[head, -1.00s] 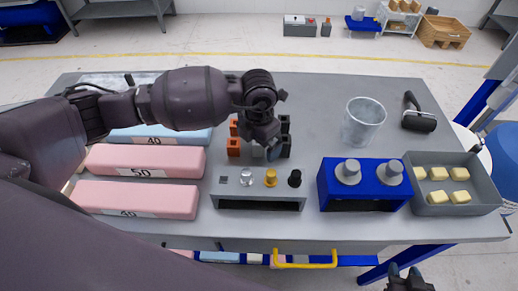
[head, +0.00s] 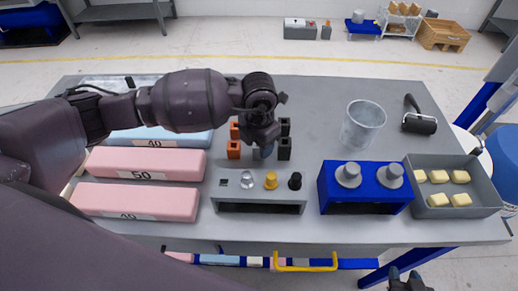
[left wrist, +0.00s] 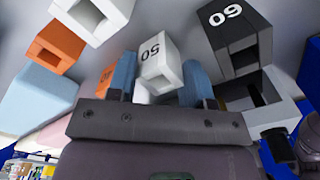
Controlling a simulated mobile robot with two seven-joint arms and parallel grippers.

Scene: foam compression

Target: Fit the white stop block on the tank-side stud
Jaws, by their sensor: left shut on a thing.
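The white stop block (left wrist: 158,62), marked 50, sits between the two blue fingers of my left gripper (left wrist: 158,85) in the left wrist view. The gripper is shut on it. In the head view my left gripper (head: 264,150) points down at the table between orange blocks and black blocks, and the white block there is mostly hidden by the fingers. Several round studs show in the head view: two grey ones (head: 348,174) on a blue box (head: 327,190), and silver, yellow and black ones on a grey fixture (head: 222,200). I cannot tell which is the tank-side stud. Part of my right gripper (head: 407,282) shows at the bottom edge; its fingers are unclear.
Orange blocks (head: 233,150) and black blocks (head: 284,149) stand close on either side of the left gripper. Pink foam bars (head: 145,161) lie left. A clear beaker (head: 363,125), a roller (head: 419,121) and a grey tray (head: 480,207) with yellow pieces are right.

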